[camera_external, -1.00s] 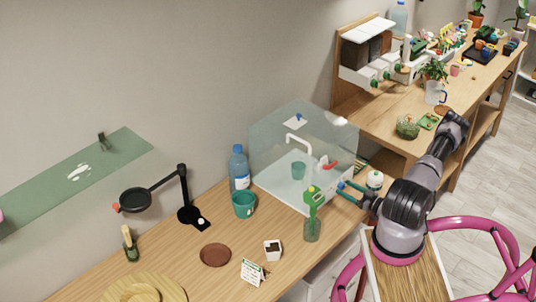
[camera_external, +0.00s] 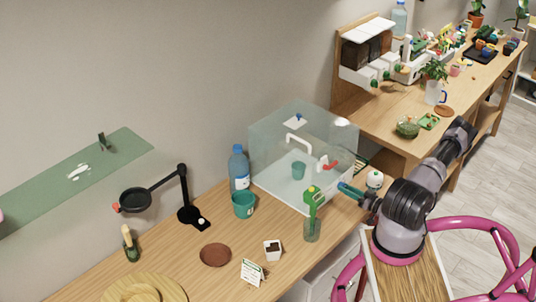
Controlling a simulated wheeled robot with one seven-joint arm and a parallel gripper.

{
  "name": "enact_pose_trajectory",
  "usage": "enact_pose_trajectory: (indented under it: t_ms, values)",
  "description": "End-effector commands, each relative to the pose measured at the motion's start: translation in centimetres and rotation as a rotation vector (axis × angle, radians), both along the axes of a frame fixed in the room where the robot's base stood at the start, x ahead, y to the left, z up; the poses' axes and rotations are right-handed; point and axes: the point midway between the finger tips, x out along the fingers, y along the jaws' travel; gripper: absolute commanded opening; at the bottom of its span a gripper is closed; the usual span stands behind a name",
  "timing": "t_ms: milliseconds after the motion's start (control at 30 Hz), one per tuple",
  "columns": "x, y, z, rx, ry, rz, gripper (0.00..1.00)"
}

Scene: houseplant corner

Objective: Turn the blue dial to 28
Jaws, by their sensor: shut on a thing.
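My gripper (camera_external: 350,190), with teal-blue fingers, is at the front right corner of the clear glass case (camera_external: 272,150). Its fingers are close together, shut on what appears to be the blue dial. The dial is mostly hidden by the fingers and too small to make out. Its scale and its number cannot be read in this view. My arm reaches in from the right.
A red lever (camera_external: 330,166) is on the case. A teal pot (camera_external: 243,205) and a water bottle (camera_external: 239,168) stand further left.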

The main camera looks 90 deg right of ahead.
Motion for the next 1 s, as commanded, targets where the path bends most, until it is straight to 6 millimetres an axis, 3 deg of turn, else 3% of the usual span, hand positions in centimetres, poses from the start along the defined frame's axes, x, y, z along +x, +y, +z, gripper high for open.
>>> enact_pose_trajectory:
  t_ms: [400,900,933,1000]
  values:
    - [-0.02,0.05,-0.07,0.131,-0.128,0.0,0.0]
    - [-0.02,0.06,-0.1,0.145,-0.142,0.0,0.0]
    - [-0.02,0.06,-0.1,0.146,-0.141,-0.001,0.48]
    - [-0.03,0.06,-0.09,0.145,-0.142,0.0,0.66]
